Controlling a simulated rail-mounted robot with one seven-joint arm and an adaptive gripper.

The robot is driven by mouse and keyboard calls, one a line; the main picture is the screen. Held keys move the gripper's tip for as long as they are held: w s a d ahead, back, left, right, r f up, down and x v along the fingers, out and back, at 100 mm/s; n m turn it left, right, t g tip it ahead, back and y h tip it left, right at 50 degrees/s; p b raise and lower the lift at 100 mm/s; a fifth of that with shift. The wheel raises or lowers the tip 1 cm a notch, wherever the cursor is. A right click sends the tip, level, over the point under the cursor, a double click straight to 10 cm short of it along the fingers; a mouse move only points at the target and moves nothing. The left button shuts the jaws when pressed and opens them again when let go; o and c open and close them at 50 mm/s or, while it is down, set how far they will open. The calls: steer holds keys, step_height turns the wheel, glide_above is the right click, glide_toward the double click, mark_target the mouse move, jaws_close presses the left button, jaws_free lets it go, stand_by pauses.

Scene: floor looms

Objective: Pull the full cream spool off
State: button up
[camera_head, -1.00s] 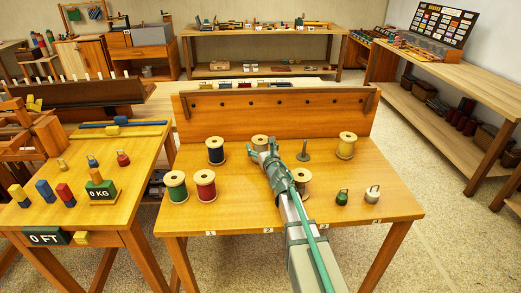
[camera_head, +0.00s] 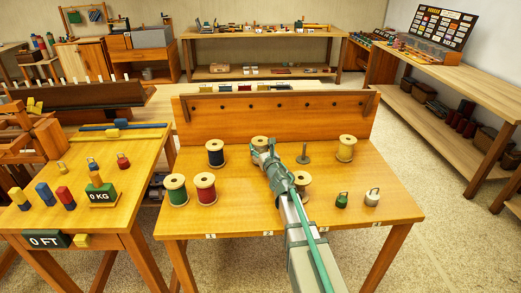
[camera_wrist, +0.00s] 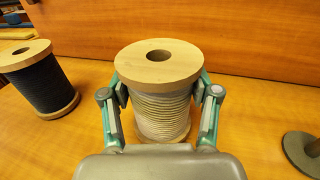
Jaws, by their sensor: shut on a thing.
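A cream-wound wooden spool (camera_wrist: 158,95) stands upright between the two fingers of my gripper (camera_wrist: 160,105) in the wrist view. The fingers are shut on its thread from both sides, below the top flange. In the head view the spool (camera_head: 259,142) shows only in part behind my gripper (camera_head: 266,158), at the back middle of the table. Whether a peg runs through it, and whether its base touches the table, I cannot tell.
A black spool (camera_head: 215,152) stands to the left and an empty peg (camera_head: 303,154) to the right. Green (camera_head: 176,188), red (camera_head: 205,187) and yellow (camera_head: 345,147) spools stand around. A backboard (camera_head: 280,115) rises behind. Two small weights (camera_head: 372,197) sit at front right.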

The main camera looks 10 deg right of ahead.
step_height(320, 180, up, 9)
steer(key=p, duration=0.4)
steer(key=shift+r, duration=0.2)
steer(key=shift+r+p, duration=1.75)
